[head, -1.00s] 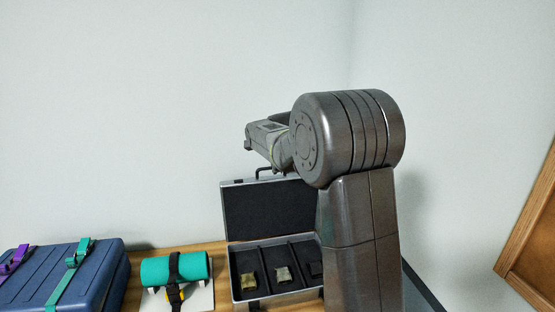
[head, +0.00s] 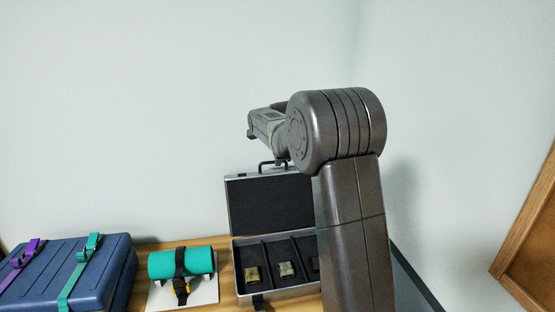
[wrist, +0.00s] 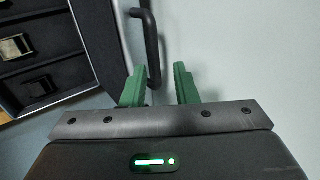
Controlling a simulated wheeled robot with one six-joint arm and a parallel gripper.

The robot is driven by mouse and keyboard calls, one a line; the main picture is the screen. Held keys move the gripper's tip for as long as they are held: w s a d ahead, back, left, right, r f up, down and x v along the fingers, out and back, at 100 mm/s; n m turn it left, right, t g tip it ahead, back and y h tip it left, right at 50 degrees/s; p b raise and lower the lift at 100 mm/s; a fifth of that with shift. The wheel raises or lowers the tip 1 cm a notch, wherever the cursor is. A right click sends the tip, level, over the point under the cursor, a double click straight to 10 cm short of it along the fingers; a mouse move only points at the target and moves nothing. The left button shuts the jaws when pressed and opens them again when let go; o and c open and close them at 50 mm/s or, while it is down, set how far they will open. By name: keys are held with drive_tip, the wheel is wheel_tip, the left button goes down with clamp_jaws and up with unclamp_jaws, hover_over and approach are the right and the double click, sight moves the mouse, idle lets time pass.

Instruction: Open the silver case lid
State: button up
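The silver case (head: 240,289) stands on the wooden bench with its lid (head: 268,205) up, about upright, showing dark foam inside. The lid's black handle (head: 273,163) is at its top edge and also shows in the wrist view (wrist: 151,45). My gripper (wrist: 158,80) has two green fingers standing apart, with the handle's near end between or just beside them, closer to the left finger. I cannot tell whether they touch. In the head view the fingers are not clearly visible; the end of my arm is above the lid.
The case holds divided compartments with a gold buckle-like piece (head: 252,274), a silver one (head: 286,269) and a dark one (wrist: 40,87). To the left are a teal roll (head: 165,264) strapped on a white board and a blue case (head: 100,265) with straps. A wall is close behind.

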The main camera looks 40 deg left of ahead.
drive_tip(key=shift+s+d+f, duration=0.1)
drive_tip(key=shift+d, duration=0.05)
drive_tip(key=shift+f, duration=0.2)
drive_tip(key=b+v, duration=0.3)
drive_tip(key=v, duration=1)
drive_tip(key=shift+s+r, duration=0.1)
drive_tip(key=shift+r, duration=0.3)
drive_tip(key=p+x, duration=0.2)
drive_tip(key=x, duration=1.2)
drive_tip(key=shift+s+d+f+p, duration=0.15)
drive_tip(key=shift+p, duration=0.2)
